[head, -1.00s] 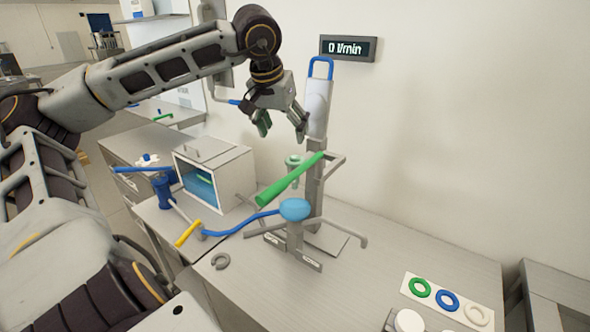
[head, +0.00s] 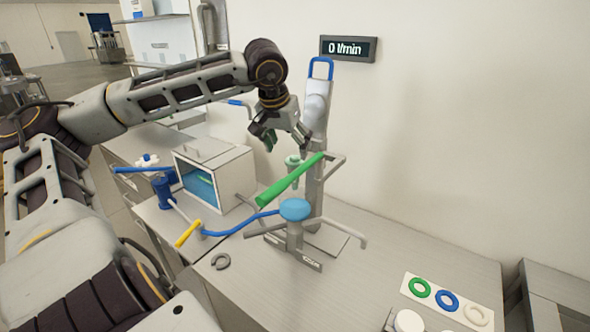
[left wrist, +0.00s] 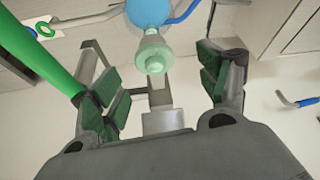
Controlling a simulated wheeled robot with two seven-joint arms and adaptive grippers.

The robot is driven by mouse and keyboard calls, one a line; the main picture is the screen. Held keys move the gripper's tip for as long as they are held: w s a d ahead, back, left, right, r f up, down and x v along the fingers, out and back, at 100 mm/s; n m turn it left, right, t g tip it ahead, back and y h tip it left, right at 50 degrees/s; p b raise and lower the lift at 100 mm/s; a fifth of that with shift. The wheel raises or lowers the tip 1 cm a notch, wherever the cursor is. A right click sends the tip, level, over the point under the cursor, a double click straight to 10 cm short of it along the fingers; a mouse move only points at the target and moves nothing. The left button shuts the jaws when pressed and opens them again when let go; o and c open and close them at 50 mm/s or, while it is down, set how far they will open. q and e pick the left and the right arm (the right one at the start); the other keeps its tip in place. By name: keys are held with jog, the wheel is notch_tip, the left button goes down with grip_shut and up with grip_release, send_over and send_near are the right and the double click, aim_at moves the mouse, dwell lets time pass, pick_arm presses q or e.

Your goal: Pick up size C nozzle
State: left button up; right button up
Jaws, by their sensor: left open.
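A pale green, cone-like nozzle (head: 293,160) stands upright beside the grey filling column, behind the green bar. I cannot read a size mark on it. It also shows in the left wrist view (left wrist: 153,54), at the top middle, between my fingers. My left gripper (head: 288,140) is open and empty, just above the nozzle and not visibly touching it. In the left wrist view its two green-padded fingers (left wrist: 160,78) are spread wide apart. My right gripper does not show.
A green bar (head: 290,180) and a light blue bulb (head: 295,209) are close by on the stand. The grey column (head: 314,175) rises right of the gripper. An open white box (head: 235,180) stands left. A board with rings (head: 483,312) lies front right.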

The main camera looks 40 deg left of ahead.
aim_at(293, 159)
pick_arm(q)
jog(key=shift+x, duration=1.5)
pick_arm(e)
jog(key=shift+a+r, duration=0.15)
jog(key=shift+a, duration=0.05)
pick_arm(q)
jog(key=shift+d+f, duration=0.1)
jog(key=shift+f, duration=0.05)
jog(key=shift+w+d+f+p, duration=0.1)
jog(key=shift+w+f+p, duration=0.1)
jog(key=shift+f, duration=0.25)
jog(key=shift+w+d+f+p, duration=0.1)
jog(key=shift+f+p, duration=0.1)
jog(key=shift+f, duration=0.3)
jog(key=shift+x, duration=1.3)
jog(key=shift+w+f+p, duration=0.1)
jog(key=shift+f+p, duration=0.1)
jog(key=shift+p, duration=0.1)
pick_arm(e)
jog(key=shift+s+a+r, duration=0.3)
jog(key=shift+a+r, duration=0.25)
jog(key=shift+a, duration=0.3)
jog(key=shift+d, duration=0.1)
